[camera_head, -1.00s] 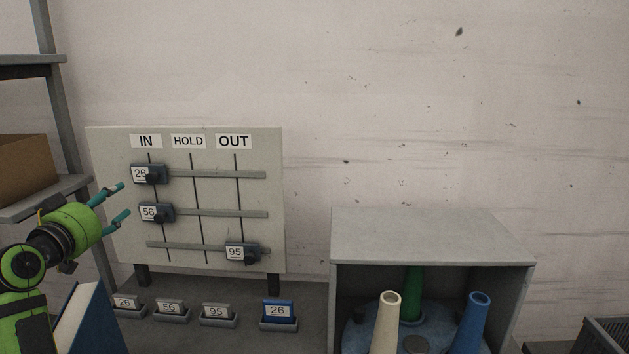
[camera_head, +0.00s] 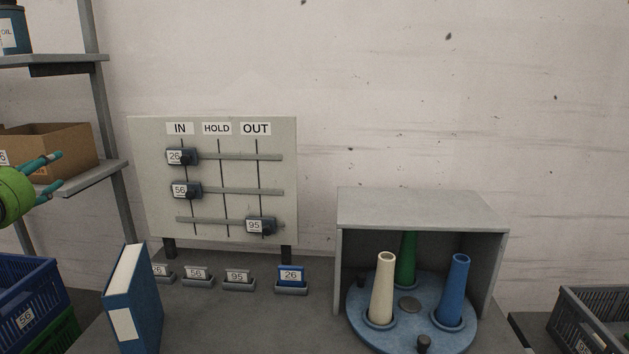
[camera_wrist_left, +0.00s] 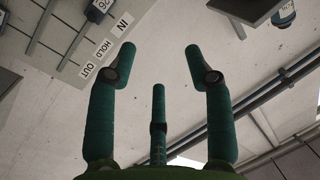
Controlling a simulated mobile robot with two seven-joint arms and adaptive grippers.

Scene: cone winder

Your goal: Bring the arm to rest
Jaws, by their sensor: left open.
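My left gripper (camera_head: 50,176) is at the left edge of the head view, in front of the shelf, open and empty. In the left wrist view its teal fingers (camera_wrist_left: 160,75) stand apart with nothing between them. The slider board (camera_head: 215,228) stands to its right, clear of the fingers. Slider 26 (camera_head: 182,157) and slider 56 (camera_head: 186,190) are under IN, and slider 95 (camera_head: 261,225) is under OUT. The board also shows tilted at the upper left of the left wrist view (camera_wrist_left: 75,40). My right gripper is not in view.
A shelf (camera_head: 85,178) with a cardboard box (camera_head: 70,143) is by the left gripper. A blue binder (camera_head: 146,295), small number holders and a blue 26 tag (camera_head: 291,275) stand on the table. A grey housing (camera_head: 420,208) covers cones on a round plate. Blue crate (camera_head: 45,285) is lower left.

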